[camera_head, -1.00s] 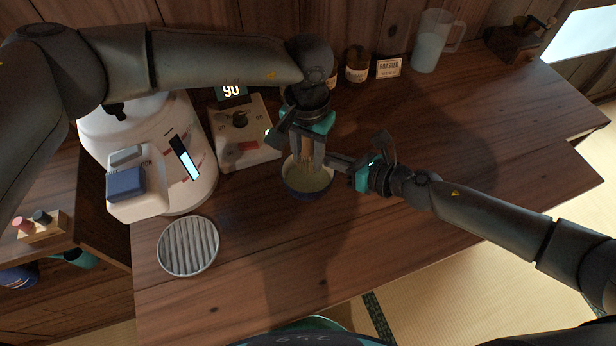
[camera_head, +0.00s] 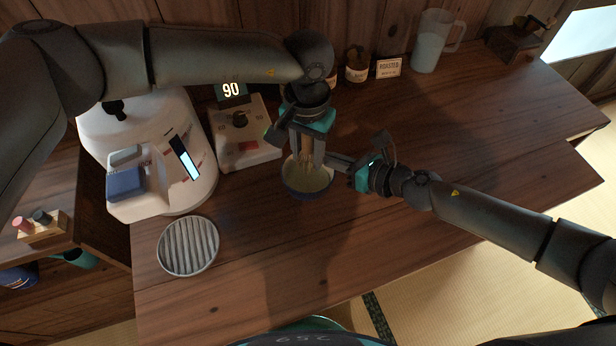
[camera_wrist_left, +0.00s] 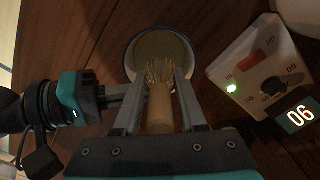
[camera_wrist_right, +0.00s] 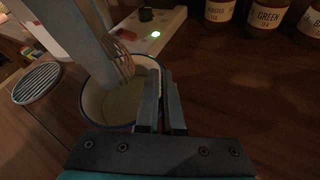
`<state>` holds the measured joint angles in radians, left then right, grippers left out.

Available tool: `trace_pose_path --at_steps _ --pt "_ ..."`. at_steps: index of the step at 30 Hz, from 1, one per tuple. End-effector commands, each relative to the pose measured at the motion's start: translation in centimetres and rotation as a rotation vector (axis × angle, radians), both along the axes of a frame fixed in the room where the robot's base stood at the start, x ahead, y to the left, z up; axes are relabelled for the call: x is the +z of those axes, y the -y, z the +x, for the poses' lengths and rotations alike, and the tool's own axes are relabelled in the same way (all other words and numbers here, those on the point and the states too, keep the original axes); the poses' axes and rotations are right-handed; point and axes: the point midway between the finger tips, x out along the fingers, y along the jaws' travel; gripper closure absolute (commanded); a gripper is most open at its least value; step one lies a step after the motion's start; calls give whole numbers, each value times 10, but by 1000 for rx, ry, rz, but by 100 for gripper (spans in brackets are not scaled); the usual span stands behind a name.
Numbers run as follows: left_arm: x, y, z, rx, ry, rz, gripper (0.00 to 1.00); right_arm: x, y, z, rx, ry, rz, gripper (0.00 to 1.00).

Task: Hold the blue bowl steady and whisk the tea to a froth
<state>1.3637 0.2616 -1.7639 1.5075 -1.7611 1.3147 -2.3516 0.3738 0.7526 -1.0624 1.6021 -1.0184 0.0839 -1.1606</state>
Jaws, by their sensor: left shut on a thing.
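The blue bowl (camera_head: 307,190) stands on the wooden counter with pale yellow-green tea (camera_wrist_left: 160,47) in it; it also shows in the right wrist view (camera_wrist_right: 90,103). My left gripper (camera_head: 306,160) is shut on the bamboo whisk (camera_wrist_left: 159,105), whose handle is between the fingers. The whisk points down into the bowl, its tines at the tea. My right gripper (camera_wrist_right: 160,80) has its fingers close together at the bowl's right rim, apparently pinching it. The fingers partly hide that rim. No clear froth can be made out.
A white machine (camera_head: 150,150) and a control box (camera_head: 240,135) with a lit "90" display stand left and behind the bowl. A ribbed round plate (camera_head: 188,246) lies front left. Jars (camera_head: 357,65) and a pitcher (camera_head: 432,42) stand at the back.

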Motion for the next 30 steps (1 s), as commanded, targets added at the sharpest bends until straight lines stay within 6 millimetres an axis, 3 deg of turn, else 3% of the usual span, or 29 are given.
trace_pose_path --at_steps 1,15,29,30 --pt "0 0 0 0 0 0 100 -8 2 -4 2 -12 -10 100" --pt "38 0 0 0 1 0 100 -8 2 -4 2 -12 -10 100" --pt "40 0 0 0 0 0 100 -8 2 -4 2 -12 -10 100" --pt "40 0 0 0 0 0 100 -8 2 -4 2 -12 -10 92"
